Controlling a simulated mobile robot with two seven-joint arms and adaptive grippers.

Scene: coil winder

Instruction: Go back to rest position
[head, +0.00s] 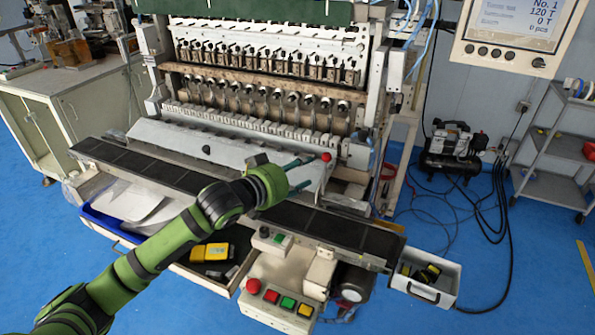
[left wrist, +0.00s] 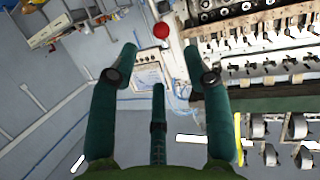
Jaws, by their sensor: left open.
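My left arm reaches in from the lower left in the head view. Its green gripper (head: 304,173) is over the front of the coil winder (head: 230,132), near the right end of its white front panel. The gripper's dark teal fingers point right, beside a round red button (head: 326,157). In the left wrist view the fingers of the gripper (left wrist: 160,62) are spread, with nothing between them. The red button (left wrist: 161,30) shows just beyond the fingertips; I cannot tell whether they touch anything. My right gripper is in neither view.
A dark rail (head: 345,232) runs along the machine's front. Below it are a control box (head: 280,290) with colored buttons and an open drawer (head: 213,268) with yellow items. A white bin (head: 428,283) stands right.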

